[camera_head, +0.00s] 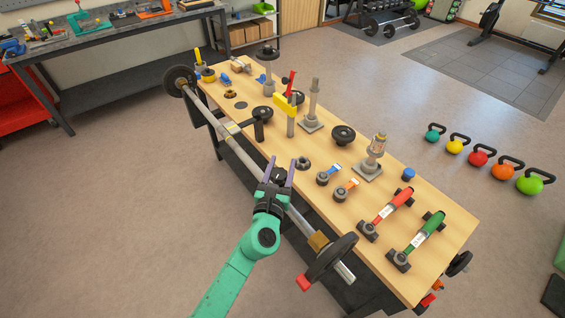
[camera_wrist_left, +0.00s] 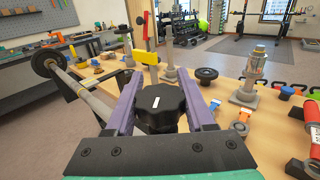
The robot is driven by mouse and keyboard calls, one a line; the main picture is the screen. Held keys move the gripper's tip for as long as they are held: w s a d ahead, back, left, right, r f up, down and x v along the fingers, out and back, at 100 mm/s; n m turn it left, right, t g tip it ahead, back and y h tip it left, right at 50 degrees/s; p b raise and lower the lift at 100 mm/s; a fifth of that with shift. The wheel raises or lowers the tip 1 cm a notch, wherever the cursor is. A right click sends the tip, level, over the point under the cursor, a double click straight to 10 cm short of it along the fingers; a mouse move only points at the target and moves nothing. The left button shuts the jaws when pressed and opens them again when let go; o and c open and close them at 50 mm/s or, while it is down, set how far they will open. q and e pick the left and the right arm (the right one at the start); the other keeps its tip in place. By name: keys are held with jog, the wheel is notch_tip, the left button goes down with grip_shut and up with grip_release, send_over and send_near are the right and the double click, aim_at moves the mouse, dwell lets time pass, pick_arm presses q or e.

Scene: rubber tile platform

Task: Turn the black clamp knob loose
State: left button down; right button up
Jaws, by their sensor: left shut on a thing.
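The black clamp knob (camera_head: 279,174) is a lobed knob with a small white mark on top, clear in the left wrist view (camera_wrist_left: 160,103). My left gripper (camera_head: 282,167) comes in from the front with its two purple fingers (camera_wrist_left: 160,88) on either side of the knob, shut on it. The knob sits at the steel bar (camera_head: 228,150), which runs along the front edge of the workbench. The clamp body below the knob is hidden by the knob and gripper. My right gripper is not in view.
The wooden workbench (camera_head: 265,140) carries a black wheel knob (camera_head: 343,135), steel posts, and red (camera_head: 385,210) and green (camera_head: 420,230) handled tools. A black plate (camera_head: 332,258) is on the bar's near end. Several kettlebells stand on the floor at right. Floor left of the bench is clear.

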pick_arm(q)
jog(key=shift+r, duration=0.1)
jog(key=shift+c, duration=1.3)
grip_release()
jog(key=b+v, duration=0.3)
jog(key=v, duration=1.1)
jog(key=shift+s, duration=0.2)
jog(key=shift+a, duration=0.1)
